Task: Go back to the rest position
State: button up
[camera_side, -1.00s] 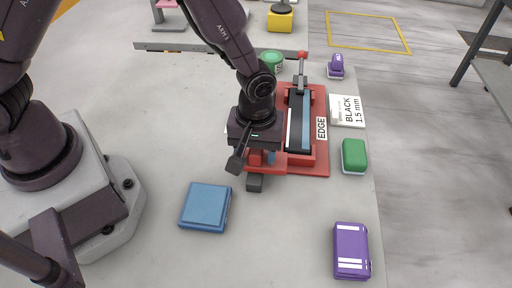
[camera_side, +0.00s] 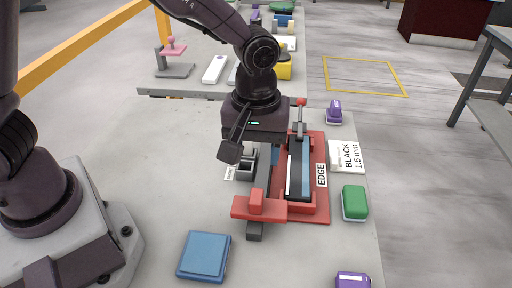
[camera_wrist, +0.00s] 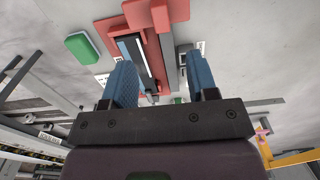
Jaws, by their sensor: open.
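My gripper (camera_side: 264,157) is above the left part of a red cutting device (camera_side: 318,207) on the grey slab. In the wrist view its two blue fingers stand wide apart (camera_wrist: 161,80), with nothing between them but the view of the device below. The device has a dark bed with a blue-grey strip (camera_side: 306,165) and a red-knobbed lever (camera_side: 300,115). A grey bar with a red crosspiece (camera_side: 270,208) lies along its left side. In the side view my wrist hides part of the device and most of the fingers.
A blue box (camera_side: 204,256) lies in front of the device. A green block (camera_side: 354,202), a "BLACK 1.5 mm" card (camera_side: 345,156) and purple items (camera_side: 334,112) line the right edge. A low rail (camera_side: 185,94) runs behind. The slab left of the device is clear.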

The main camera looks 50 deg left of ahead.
dwell(0.3)
jog(key=s+a+r+m+t, duration=0.5)
jog(key=s+a+r+m, duration=0.4)
jog(key=s+a+r, duration=0.4)
notch_tip(320, 180, up, 2)
jog(key=shift+s+a+r+t, duration=0.2)
jog(key=shift+a+t, duration=0.1)
jog(key=shift+a, duration=0.45)
dwell(0.7)
